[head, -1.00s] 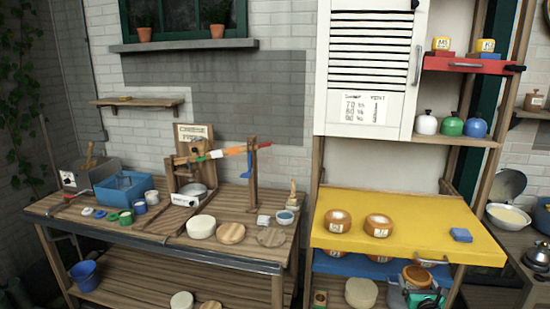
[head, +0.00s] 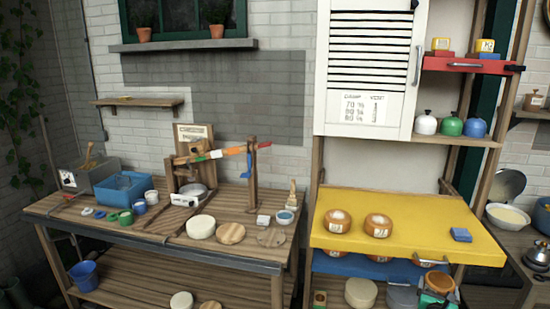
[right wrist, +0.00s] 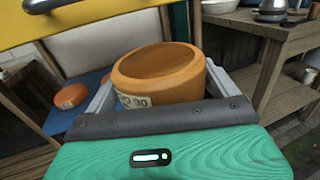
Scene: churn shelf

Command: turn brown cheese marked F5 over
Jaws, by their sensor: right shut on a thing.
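My right gripper (head: 438,286) is shut on a brown cheese (head: 440,279) at the lower right of the head view, in front of the shelf. In the right wrist view, the gripper (right wrist: 160,88) has its grey fingers on either side of the orange-brown cheese (right wrist: 158,72). A rimmed, hollow-looking face of the cheese points up, and a pale label shows on its side. I cannot read the label surely as F5. Two more brown cheeses, left (head: 337,221) and right (head: 378,225), sit on the yellow shelf (head: 420,215). My left gripper is not in view.
A pale round cheese (head: 361,293) lies lower. A side table stands at right.

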